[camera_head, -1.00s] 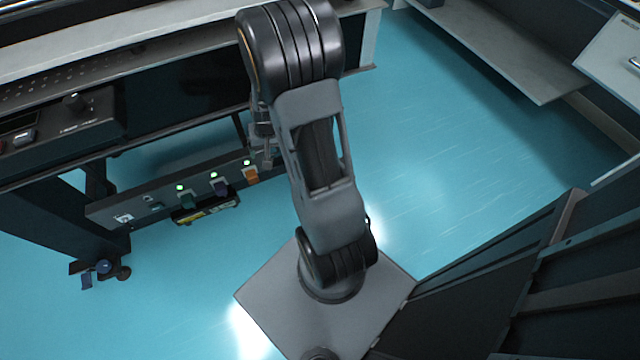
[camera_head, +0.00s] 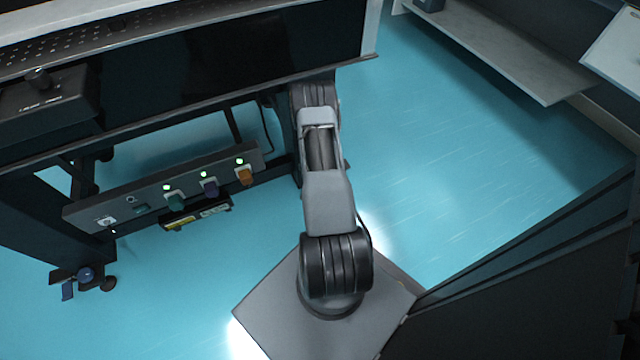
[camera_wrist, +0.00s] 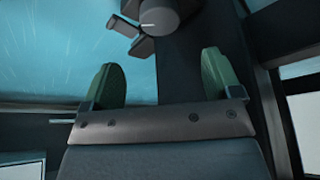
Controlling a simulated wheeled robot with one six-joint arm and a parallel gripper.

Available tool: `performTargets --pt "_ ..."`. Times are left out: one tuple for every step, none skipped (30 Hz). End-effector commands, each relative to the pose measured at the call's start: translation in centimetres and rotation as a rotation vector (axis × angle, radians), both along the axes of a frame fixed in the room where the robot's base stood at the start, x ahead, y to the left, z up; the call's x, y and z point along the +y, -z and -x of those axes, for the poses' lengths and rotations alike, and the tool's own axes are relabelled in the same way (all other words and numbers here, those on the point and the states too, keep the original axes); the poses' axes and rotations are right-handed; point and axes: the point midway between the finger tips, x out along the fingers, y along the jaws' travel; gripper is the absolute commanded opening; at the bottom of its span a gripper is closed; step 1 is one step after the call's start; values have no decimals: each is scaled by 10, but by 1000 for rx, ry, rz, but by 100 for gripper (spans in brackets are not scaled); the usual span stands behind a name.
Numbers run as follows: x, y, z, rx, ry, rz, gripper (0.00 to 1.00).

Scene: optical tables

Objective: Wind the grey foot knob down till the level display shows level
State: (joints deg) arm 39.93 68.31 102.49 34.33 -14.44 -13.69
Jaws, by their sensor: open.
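In the wrist view, a round grey knob (camera_wrist: 150,18) with a white line on its face shows at the top edge, with dark flat lobes beside it. It is partly cut off by the frame. My gripper (camera_wrist: 162,75) is open and empty, its two green-padded fingers apart. The knob lies beyond the fingertips, clear of them. In the head view, my gripper is hidden under the table edge behind my arm, and the grey knob cannot be made out. I see no readable level display in either view.
The dark table (camera_head: 270,45) overhangs my arm. A socket strip (camera_head: 165,190) with coloured plugs runs under it on the left. Open floor (camera_head: 450,170) lies right of my arm.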

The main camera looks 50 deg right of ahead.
Motion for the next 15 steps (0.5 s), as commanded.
performTargets --pt "-3 16 -1 0 2 -2 84" --pt "-5 21 -3 0 2 -2 84" --pt "-8 29 -4 1 1 -2 84" --pt "-10 34 -5 1 1 -2 84" --pt "-11 39 -6 1 1 -2 84" --pt "-14 45 -8 1 1 -2 84" --pt "-16 50 -9 0 1 -1 84" --pt "-17 54 -10 1 0 -2 84" --pt "-19 59 -11 1 1 -2 84" --pt "-21 63 -12 -1 1 -3 84" --pt "-22 67 -12 1 0 -3 84" --pt "-24 71 -13 0 0 -2 84" --pt "-25 73 -14 0 2 -2 84" --pt "-26 76 -14 1 1 -2 84" --pt "-27 78 -15 0 0 -1 84"
